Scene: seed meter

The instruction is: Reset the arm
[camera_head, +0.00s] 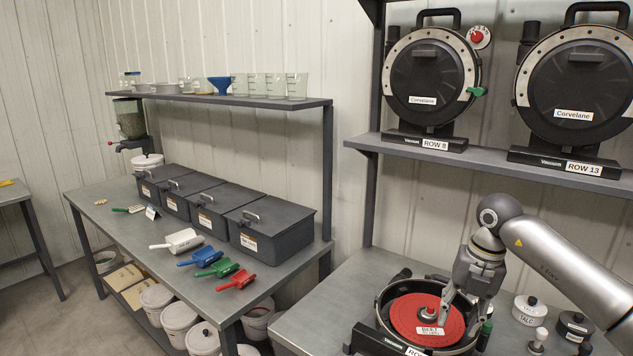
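My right arm comes in from the right edge, and its gripper (462,310) points down over the right part of an open seed meter (383,338) on the front table. The gripper's fingers look spread apart with nothing seen between them. One finger is close to the red seed disc (402,317), which lies in the meter's round black housing and bears a label reading BEET. I cannot tell whether the finger touches the disc. The gripper hides the right part of the housing. My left gripper is not in view.
White and black weighted pots (529,309) stand right of the meter. Two closed meters, ROW 8 (430,85) and ROW 13 (575,90), stand on the shelf (490,166) above. Lidded bins (270,228) and coloured scoops (238,279) are on the left bench. The front table's left part is clear.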

